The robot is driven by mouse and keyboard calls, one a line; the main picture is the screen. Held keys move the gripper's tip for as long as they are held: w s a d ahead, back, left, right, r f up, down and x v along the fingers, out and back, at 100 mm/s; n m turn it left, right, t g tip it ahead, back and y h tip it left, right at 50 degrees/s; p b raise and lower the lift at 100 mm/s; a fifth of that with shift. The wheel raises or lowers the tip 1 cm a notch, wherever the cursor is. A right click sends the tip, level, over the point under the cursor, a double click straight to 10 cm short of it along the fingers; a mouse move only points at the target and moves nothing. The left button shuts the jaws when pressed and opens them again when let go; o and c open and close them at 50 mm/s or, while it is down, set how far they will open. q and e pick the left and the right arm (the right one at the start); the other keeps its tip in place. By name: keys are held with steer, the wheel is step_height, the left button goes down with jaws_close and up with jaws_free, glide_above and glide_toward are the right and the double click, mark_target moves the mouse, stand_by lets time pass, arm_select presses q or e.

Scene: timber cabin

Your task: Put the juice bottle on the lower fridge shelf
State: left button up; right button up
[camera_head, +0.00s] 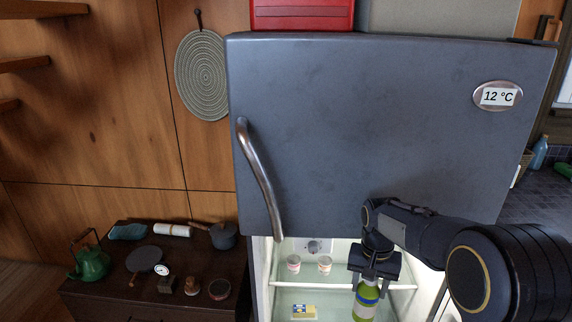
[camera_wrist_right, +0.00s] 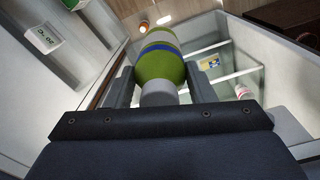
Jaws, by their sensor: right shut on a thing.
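The green juice bottle (camera_head: 366,300) with a blue and white band is held upright at the open lower fridge compartment (camera_head: 285,272). My right gripper (camera_head: 371,284) is shut on the bottle near its top. In the right wrist view the bottle (camera_wrist_right: 162,62) sits between the two fingers of the right gripper (camera_wrist_right: 160,85), its grey cap towards the camera. The bottle's lower end is cut off by the picture edge in the head view. The upper shelf (camera_head: 400,286) shows behind the gripper. My left gripper is not in view.
A yellow and blue packet (camera_head: 304,311) lies lower down. The grey upper door (camera_head: 370,130) is shut above the opening. A dark cabinet (camera_head: 125,300) with kitchenware stands at the left.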

steer(key=shift+d+r+n, duration=0.2)
steer(key=shift+r+n, duration=0.1)
steer(key=shift+r, duration=0.1)
steer(key=s+f+n, duration=0.3)
steer(key=s+f, duration=0.3)
steer(key=f, duration=0.6)
steer(key=shift+f+n, duration=0.3)
steer(key=shift+f, duration=0.05)
steer(key=shift+a, duration=0.1)
